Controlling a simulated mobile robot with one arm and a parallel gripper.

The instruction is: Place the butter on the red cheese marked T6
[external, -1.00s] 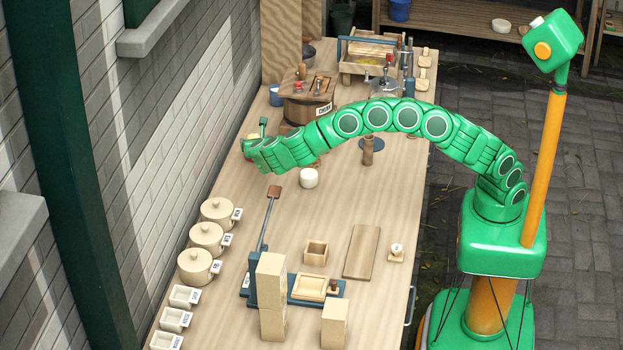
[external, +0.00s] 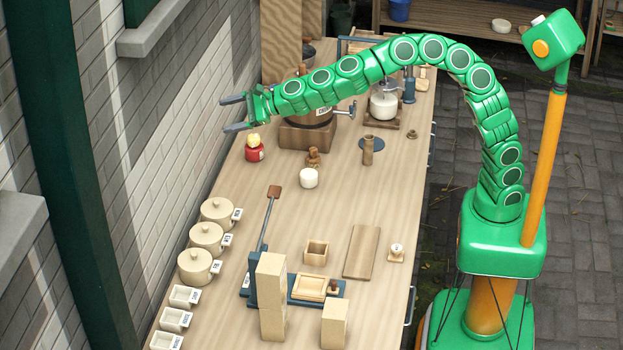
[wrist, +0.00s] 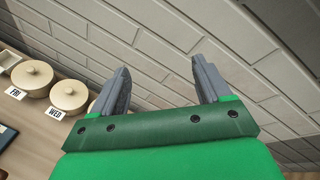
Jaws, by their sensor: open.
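The red cheese (external: 254,154) stands on the table near the wall, left of the churn. A pale yellow lump, which looks like the butter (external: 254,140), rests on top of it. The T6 mark cannot be read at this size. My gripper (external: 228,113) is open and empty, raised above and a little to the left of the cheese, apart from it. In the wrist view my open gripper (wrist: 165,85) has only the brick wall between its fingers. The cheese and butter are out of the wrist view.
The brick wall (wrist: 160,40) is close ahead of my fingers. Lidded pots (external: 206,237) line the table's left edge, also seen in the wrist view (wrist: 70,95). The wooden churn (external: 308,132) stands right of the cheese, under my arm. A white cylinder (external: 308,178) stands nearer the front.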

